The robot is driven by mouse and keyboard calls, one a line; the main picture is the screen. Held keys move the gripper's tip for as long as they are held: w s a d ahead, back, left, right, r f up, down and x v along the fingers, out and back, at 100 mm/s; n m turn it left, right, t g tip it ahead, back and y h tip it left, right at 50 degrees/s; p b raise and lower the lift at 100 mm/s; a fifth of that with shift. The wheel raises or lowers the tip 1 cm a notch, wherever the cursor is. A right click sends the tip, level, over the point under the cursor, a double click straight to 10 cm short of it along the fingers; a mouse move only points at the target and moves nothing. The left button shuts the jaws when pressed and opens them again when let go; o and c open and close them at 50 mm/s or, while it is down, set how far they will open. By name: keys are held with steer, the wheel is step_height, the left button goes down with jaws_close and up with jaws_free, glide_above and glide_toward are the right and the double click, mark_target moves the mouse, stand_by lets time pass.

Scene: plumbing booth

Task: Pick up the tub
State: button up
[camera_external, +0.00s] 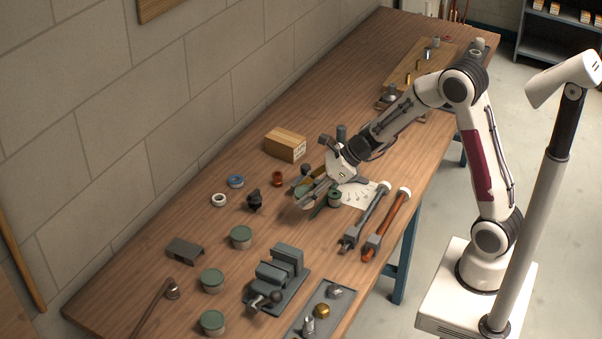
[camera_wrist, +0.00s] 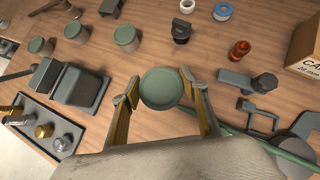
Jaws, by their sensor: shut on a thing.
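A round tub with a green lid (camera_wrist: 163,87) sits between the two fingers of my gripper (camera_wrist: 162,92) in the wrist view. The fingers are shut on its sides, and the lid faces the camera. In the external view my gripper (camera_external: 309,191) is low over the middle of the bench, and the fingers partly hide the tub. I cannot tell whether its base touches the bench. Three similar green-lidded tubs stand apart on the bench: one near the vise (camera_external: 240,237), one nearer the front (camera_external: 211,281) and one at the front edge of view (camera_external: 212,322).
A grey vise (camera_external: 279,278) and a tray of fittings (camera_external: 322,309) stand toward the front. A cardboard box (camera_external: 286,145) is behind my gripper. Two pipe wrenches (camera_external: 386,225) lie to its right. Tape rolls (camera_external: 235,181) and a dark fitting (camera_external: 254,200) lie left.

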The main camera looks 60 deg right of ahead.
steer(key=shift+r, duration=1.05)
steer(key=shift+d, duration=0.1)
steer(key=shift+d+f, duration=0.45)
steer(key=shift+d, duration=0.05)
steer(key=w+d+r+m+h, duration=0.1)
steer(key=w+d+r, duration=0.3)
steer(key=w+d, duration=0.5)
steer(key=w+d+r+m+t+h, duration=0.1)
steer(key=w+d+r, duration=0.3)
steer(key=w+d, duration=0.6)
steer(key=d+m, duration=0.1)
steer(key=d, duration=0.4)
steer(key=shift+r, duration=0.2)
steer(key=shift+a+m+h, duration=0.1)
steer(key=shift+m+h, duration=0.2)
steer(key=shift+m, duration=0.1)
